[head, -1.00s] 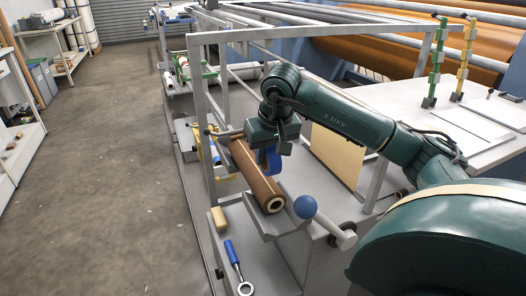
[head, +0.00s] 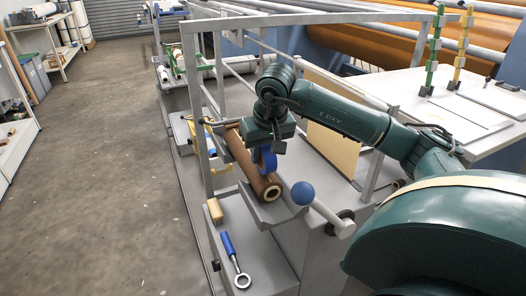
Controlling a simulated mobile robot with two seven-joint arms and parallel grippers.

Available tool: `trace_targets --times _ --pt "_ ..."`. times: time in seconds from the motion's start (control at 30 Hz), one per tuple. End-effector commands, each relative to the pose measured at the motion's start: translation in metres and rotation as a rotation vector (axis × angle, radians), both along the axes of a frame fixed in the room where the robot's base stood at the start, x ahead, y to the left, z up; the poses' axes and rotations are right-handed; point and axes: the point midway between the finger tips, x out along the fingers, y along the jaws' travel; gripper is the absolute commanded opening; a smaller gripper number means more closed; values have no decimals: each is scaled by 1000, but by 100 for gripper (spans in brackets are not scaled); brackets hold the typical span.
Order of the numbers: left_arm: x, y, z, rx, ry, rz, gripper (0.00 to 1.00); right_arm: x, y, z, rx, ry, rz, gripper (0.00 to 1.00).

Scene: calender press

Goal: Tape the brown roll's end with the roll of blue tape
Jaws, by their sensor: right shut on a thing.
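The brown roll (head: 240,150) lies in a grey cradle on the machine, its hollow near end facing me. My right gripper (head: 266,146) reaches in from the right, above the roll. It is shut on the roll of blue tape (head: 268,160), which hangs below the jaws at the roll's right side. I cannot tell whether the tape touches the brown roll. The roll's far part is partly hidden behind the gripper and frame. My left gripper is not in view.
A grey frame post (head: 196,110) stands left of the roll. A blue ball-ended lever (head: 303,194) is close to its near end. A blue-handled ring tool (head: 234,259) and a tan block (head: 215,211) lie on the lower tray. A white table (head: 440,95) is at right.

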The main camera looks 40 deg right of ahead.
Motion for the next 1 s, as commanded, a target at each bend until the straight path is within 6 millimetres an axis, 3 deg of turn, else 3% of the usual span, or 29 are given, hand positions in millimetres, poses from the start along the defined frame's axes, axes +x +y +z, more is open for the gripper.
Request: trace_targets --times 1.0 --pt "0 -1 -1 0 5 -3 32 8 -2 -5 0 1 0 7"
